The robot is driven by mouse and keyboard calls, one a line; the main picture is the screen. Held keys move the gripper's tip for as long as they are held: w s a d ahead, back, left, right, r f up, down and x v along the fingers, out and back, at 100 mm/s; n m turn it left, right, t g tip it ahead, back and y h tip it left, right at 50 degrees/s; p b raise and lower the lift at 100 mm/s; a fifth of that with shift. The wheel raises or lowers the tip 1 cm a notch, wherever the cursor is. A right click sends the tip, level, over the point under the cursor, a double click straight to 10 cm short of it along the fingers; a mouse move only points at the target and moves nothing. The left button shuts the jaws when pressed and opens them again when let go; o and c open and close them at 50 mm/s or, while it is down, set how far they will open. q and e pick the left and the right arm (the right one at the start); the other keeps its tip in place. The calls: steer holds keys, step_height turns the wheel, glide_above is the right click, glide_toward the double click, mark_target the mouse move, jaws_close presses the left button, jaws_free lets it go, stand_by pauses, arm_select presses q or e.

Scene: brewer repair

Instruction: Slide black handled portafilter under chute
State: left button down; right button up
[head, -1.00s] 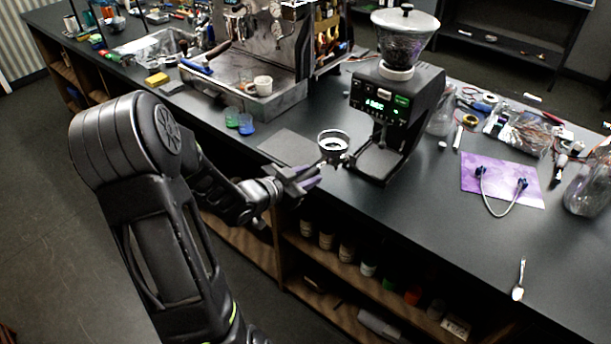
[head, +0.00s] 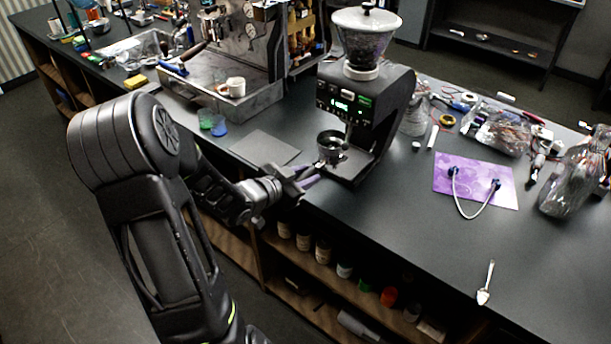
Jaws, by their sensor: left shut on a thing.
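The coffee grinder (head: 368,112) stands upright on the dark counter, with a clear hopper of beans on top and a lit green display. Its chute faces the left front, above a low base tray (head: 352,172). The portafilter basket (head: 331,146) is level at the grinder's front left, at the tray's near side. Whether it is fully beneath the chute I cannot tell. My left gripper (head: 306,177) is shut on the portafilter's handle, which the fingers mostly hide. My right gripper is not in view.
A grey mat (head: 265,147) lies left of the grinder. The espresso machine (head: 255,60) stands behind it with a white cup (head: 236,87). Green and blue cups (head: 219,127) are near the counter edge. A purple mat (head: 478,182) with a cable lies right.

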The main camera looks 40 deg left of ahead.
arm_select(q)
steer(key=shift+f+b+x, duration=0.2)
steer(key=shift+b+x, duration=0.5)
steer(key=shift+x, duration=0.4)
steer(key=shift+f+b+x, duration=0.15)
steer(key=shift+b+x, duration=0.5)
steer(key=shift+x, duration=0.45)
steer(key=shift+w+a+f+b, duration=0.15)
steer(key=shift+w+b, duration=0.6)
steer(key=shift+w, duration=1.9)
steer(key=shift+f+b, duration=0.2)
steer(key=shift+b, duration=0.15)
steer(key=c, duration=1)
jaws_free()
steer(key=shift+d, duration=0.2)
steer(key=shift+c, duration=0.2)
steer(key=shift+s+f, duration=0.1)
steer(key=shift+s, duration=0.1)
